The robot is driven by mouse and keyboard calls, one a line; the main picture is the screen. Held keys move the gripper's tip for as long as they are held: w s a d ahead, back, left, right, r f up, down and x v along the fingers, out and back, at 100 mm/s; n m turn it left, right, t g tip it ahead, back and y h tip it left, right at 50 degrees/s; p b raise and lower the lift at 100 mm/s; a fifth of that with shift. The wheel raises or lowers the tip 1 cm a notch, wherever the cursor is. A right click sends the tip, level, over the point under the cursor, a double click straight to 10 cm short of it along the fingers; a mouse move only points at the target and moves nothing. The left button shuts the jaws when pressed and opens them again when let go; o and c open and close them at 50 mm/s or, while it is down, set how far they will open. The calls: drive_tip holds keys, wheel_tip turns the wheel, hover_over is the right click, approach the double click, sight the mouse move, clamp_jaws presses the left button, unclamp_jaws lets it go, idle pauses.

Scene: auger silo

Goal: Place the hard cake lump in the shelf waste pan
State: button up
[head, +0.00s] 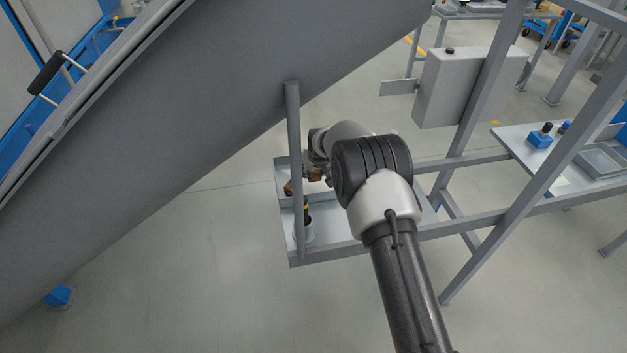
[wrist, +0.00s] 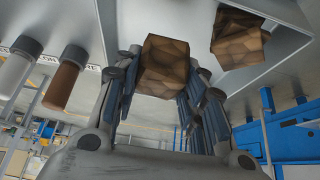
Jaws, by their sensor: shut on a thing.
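In the wrist view, my gripper (wrist: 160,100) is shut on a brown, faceted cake lump (wrist: 166,62), held between the two fingers. A second brown lump (wrist: 238,36) lies to the right, inside a pale raised-rim area (wrist: 285,50) that looks like the pan. In the head view, my gripper (head: 312,172) is low over the back part of the grey shelf (head: 282,228). Brown lump material (head: 297,187) shows beside it, partly hidden by my gripper and the post. I cannot tell there which lump is which, or whether the held one touches anything.
A thin grey post (head: 294,150) stands close left of my gripper. Capped jars (wrist: 65,78) show in the wrist view. The sloping auger tube (head: 200,110) rises at left.

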sight(314, 178)
drive_tip(key=shift+f+b, duration=0.6)
drive_tip(key=shift+f, duration=1.4)
drive_tip(key=shift+f, duration=0.15)
drive_tip(key=o, duration=0.9)
drive_tip(key=shift+f, duration=0.1)
